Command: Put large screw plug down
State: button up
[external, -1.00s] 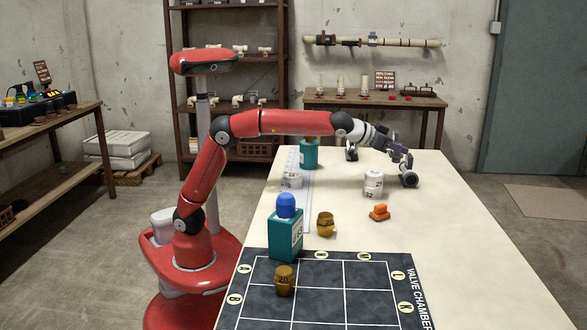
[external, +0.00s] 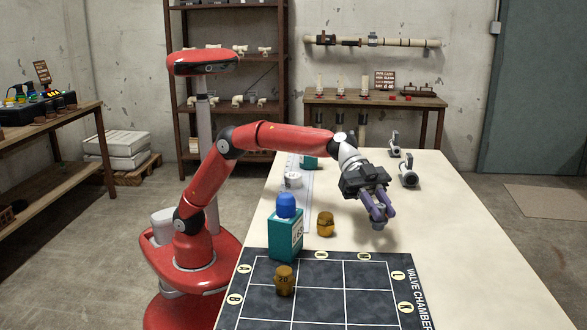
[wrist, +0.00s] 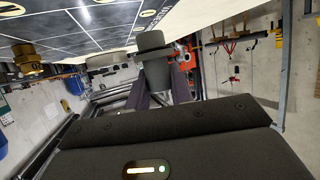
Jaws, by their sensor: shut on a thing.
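My gripper (external: 379,214) is over the middle of the pale table, its purple fingers pointing down. It is shut on a grey plug-like piece, taken as the large screw plug (external: 378,225), whose lower end shows just below the fingertips. In the wrist view the grey plug (wrist: 151,42) sits between the two fingers. It appears a little above the table; whether it touches cannot be told.
A brass plug (external: 325,224) stands left of my gripper. A teal block with a blue top (external: 286,236) is farther left. The dark grid mat (external: 365,308) holds another brass plug (external: 284,281). Grey fittings (external: 408,173) lie behind. The right side is clear.

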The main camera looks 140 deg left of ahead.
jog(key=d+m+g+h, duration=0.1)
jog(key=d, duration=0.2)
jog(key=d+m+g+h, duration=0.1)
jog(key=d+m+h, duration=0.1)
jog(key=d, duration=0.2)
jog(key=d+m+g+h+b, duration=0.1)
jog(key=d+m, duration=0.1)
jog(key=d, duration=0.2)
jog(key=shift+f+h, duration=0.35)
jog(key=shift+h, duration=0.05)
jog(key=shift+f+b, duration=0.45)
jog(key=shift+f, duration=1.8)
jog(key=shift+a+f, duration=0.1)
jog(key=o, duration=0.9)
jog(key=shift+o, duration=0.2)
